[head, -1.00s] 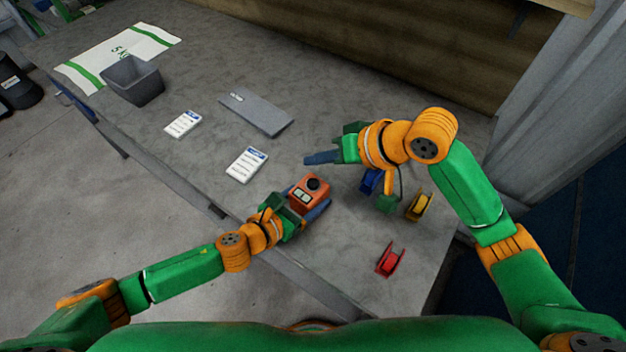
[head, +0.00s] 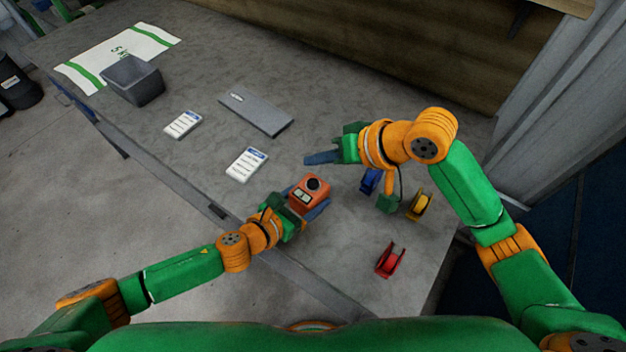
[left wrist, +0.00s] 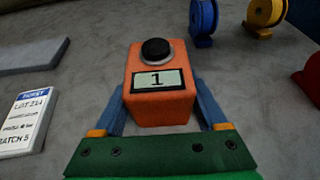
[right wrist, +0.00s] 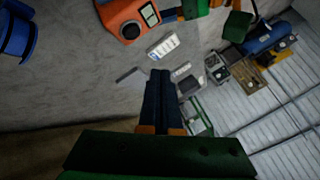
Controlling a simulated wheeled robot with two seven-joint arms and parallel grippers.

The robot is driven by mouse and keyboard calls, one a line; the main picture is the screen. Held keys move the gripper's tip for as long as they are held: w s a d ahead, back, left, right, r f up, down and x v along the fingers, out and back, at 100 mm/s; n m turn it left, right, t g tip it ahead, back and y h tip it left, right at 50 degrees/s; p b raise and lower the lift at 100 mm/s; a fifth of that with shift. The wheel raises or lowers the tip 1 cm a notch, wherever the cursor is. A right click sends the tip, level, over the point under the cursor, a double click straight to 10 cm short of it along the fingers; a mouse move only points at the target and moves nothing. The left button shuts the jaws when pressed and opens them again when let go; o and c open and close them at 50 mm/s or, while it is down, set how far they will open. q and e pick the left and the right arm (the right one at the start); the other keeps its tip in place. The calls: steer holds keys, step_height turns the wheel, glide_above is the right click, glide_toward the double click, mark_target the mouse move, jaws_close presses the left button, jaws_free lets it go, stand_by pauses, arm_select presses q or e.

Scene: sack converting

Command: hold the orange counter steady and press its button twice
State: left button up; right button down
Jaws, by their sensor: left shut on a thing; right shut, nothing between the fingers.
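The orange counter (head: 308,194) stands upright on the grey table near its front edge. In the left wrist view the counter (left wrist: 160,100) has a black round button (left wrist: 156,50) on top and a display reading 1. My left gripper (head: 306,208) is shut on the counter, with a blue finger on each side of it. My right gripper (head: 322,158) is shut and empty, above the table beyond the counter and up from it in the head view. In the right wrist view its fingers (right wrist: 160,84) are together, apart from the counter (right wrist: 128,16).
Blue (head: 370,181), yellow (head: 419,206) and red (head: 389,260) tape reels lie right of the counter. Two ticket cards (head: 246,165) (head: 183,125), a flat grey slab (head: 256,112), a grey bin (head: 133,82) and a white-green sack (head: 150,37) lie to the left and farther back.

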mark_target(317, 186)
step_height(317, 186, up, 4)
steer(key=shift+f, duration=0.1)
stand_by(0.4)
steer(key=shift+f, duration=4.4)
steer(key=shift+f, duration=0.1)
steer(key=shift+f, duration=0.35)
